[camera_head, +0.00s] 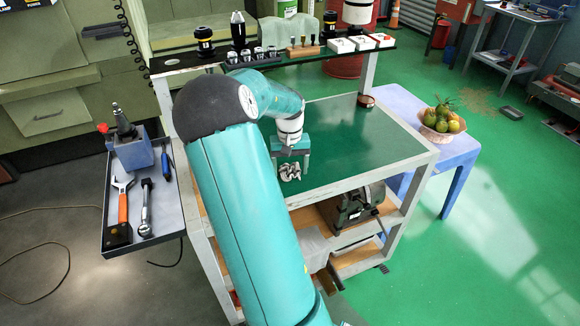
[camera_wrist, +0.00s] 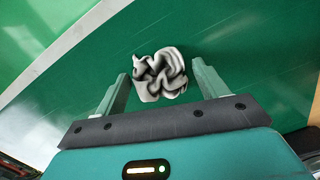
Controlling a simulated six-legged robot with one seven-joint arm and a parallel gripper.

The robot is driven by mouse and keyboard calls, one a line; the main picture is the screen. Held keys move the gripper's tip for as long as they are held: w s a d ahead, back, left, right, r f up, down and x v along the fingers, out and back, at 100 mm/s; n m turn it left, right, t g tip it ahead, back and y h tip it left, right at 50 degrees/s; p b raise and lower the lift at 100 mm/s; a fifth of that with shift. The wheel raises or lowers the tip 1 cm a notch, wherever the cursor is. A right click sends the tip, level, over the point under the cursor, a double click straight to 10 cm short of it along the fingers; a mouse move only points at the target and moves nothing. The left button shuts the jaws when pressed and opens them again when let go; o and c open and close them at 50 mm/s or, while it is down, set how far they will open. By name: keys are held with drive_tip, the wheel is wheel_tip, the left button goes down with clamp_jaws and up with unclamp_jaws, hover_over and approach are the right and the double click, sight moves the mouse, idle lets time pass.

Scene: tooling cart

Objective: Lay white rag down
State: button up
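The white rag (camera_head: 290,173) is a crumpled, grey-shaded bundle at the green cart top (camera_head: 350,135), near its front edge. It also shows in the wrist view (camera_wrist: 160,75), ahead of and between the fingertips. My gripper (camera_head: 291,164) points down at the rag with its two fingers spread apart, one to each side of it. Gaps show between the rag and both fingers in the wrist view. I cannot tell the exact height of the fingertips or of the rag above the surface.
A rear shelf (camera_head: 270,60) holds black tool holders and small boxes. A round brown container (camera_head: 366,101) stands at the far right corner. A side tray (camera_head: 168,205) holds a wrench and ratchet. A fruit basket (camera_head: 440,124) stands on the blue table (camera_head: 405,105). The cart top's right part is clear.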

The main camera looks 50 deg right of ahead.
drive_tip(key=shift+o, duration=0.8)
wheel_tip(320, 180, up, 14)
drive_tip(key=d, duration=0.1)
drive_tip(key=shift+w+f, duration=0.15)
drive_tip(key=shift+w, duration=0.3)
